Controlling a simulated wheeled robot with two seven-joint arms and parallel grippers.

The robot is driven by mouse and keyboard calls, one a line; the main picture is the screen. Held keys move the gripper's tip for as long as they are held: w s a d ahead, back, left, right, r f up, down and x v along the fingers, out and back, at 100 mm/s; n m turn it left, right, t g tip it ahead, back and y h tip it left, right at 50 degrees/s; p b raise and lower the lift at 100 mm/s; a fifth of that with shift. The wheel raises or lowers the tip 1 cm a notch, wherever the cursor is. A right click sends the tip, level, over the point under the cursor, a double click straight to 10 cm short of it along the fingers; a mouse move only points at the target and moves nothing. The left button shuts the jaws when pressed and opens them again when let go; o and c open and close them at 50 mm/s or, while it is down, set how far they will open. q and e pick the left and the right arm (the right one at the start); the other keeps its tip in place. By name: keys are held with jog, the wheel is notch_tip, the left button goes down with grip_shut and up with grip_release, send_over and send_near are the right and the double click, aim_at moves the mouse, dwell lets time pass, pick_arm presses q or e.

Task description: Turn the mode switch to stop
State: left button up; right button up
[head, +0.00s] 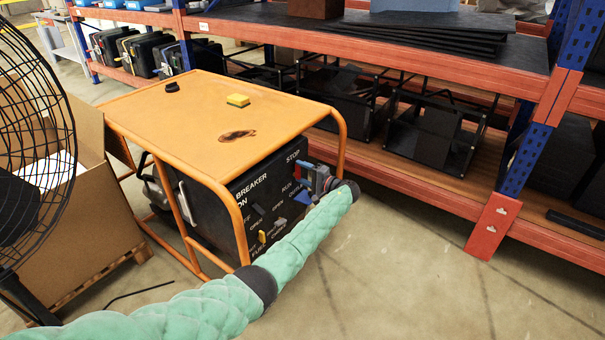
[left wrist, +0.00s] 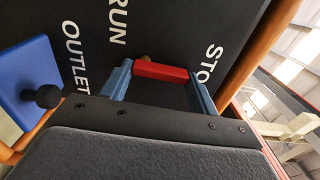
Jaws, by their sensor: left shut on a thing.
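The mode switch has a red handle (left wrist: 160,72), which shows in the left wrist view against the black panel (left wrist: 155,30), between the printed words RUN and STOP, the latter partly cut off. My left gripper (left wrist: 161,82) has its two blue fingers at the two ends of the handle and is shut on it. In the head view, my left gripper (head: 304,178) is at the right part of the generator's black front panel (head: 262,190), below the word STOP. The gripper hides most of the switch there. My right gripper is in neither view.
An orange tube frame (head: 225,195) surrounds the generator, with a post close to my gripper. A blue part (left wrist: 30,85) with a black knob is near OUTLET. A fan (head: 35,130) stands left.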

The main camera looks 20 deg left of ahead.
pick_arm(q)
jog(key=shift+d, duration=0.15)
jog(key=o, duration=1)
jog(key=v, duration=0.7)
jog(key=shift+s+d, duration=0.1)
jog(key=shift+d, duration=0.25)
